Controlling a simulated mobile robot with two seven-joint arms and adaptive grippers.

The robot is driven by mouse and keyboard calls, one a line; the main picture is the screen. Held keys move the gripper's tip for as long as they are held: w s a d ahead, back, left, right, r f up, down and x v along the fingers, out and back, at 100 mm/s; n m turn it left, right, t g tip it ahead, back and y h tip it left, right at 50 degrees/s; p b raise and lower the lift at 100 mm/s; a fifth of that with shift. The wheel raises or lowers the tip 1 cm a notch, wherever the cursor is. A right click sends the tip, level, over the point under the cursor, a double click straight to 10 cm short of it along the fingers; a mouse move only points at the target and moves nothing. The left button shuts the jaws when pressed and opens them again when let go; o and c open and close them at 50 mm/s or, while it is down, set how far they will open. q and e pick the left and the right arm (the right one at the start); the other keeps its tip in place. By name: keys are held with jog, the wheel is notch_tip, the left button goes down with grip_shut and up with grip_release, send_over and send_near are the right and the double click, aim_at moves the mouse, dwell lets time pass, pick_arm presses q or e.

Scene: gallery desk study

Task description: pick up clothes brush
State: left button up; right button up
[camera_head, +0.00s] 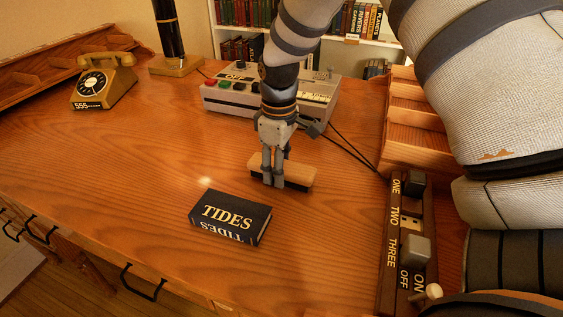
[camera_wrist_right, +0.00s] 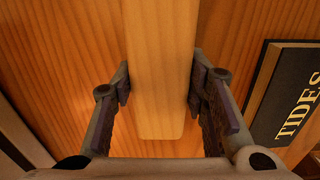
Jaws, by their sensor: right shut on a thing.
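The clothes brush (camera_head: 299,175) has a pale wooden back and dark bristles below. In the head view it is on the desk, behind and right of the black book. My right gripper (camera_head: 272,183) reaches down over it from above and is shut on it. In the right wrist view the brush's wooden back (camera_wrist_right: 162,75) runs between the two fingers of my right gripper (camera_wrist_right: 160,90), with a pad at each side. Whether the bristles touch the desk is hard to tell. My left gripper is not in view.
A black book titled TIDES (camera_head: 230,217) lies in front of the brush. A switch panel (camera_head: 393,245) is at the right. A grey recorder (camera_head: 235,97) stands behind, with a dark cable (camera_head: 350,145) running right. A telephone (camera_head: 103,82) is at far left. The desk's left middle is clear.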

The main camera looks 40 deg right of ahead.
jog(key=shift+r, duration=0.35)
notch_tip(320, 180, up, 3)
jog(key=shift+s+r+p, duration=0.1)
jog(key=shift+r+p, duration=0.05)
jog(key=shift+p, duration=0.15)
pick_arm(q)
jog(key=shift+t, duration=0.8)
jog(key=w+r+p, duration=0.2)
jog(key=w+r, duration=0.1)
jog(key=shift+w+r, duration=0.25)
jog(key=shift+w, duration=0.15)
pick_arm(e)
jog(key=s+a+r, duration=0.7)
jog(key=s+r, duration=0.2)
jog(key=s, duration=0.2)
jog(key=shift+s+a, duration=0.25)
jog(key=shift+s, duration=0.05)
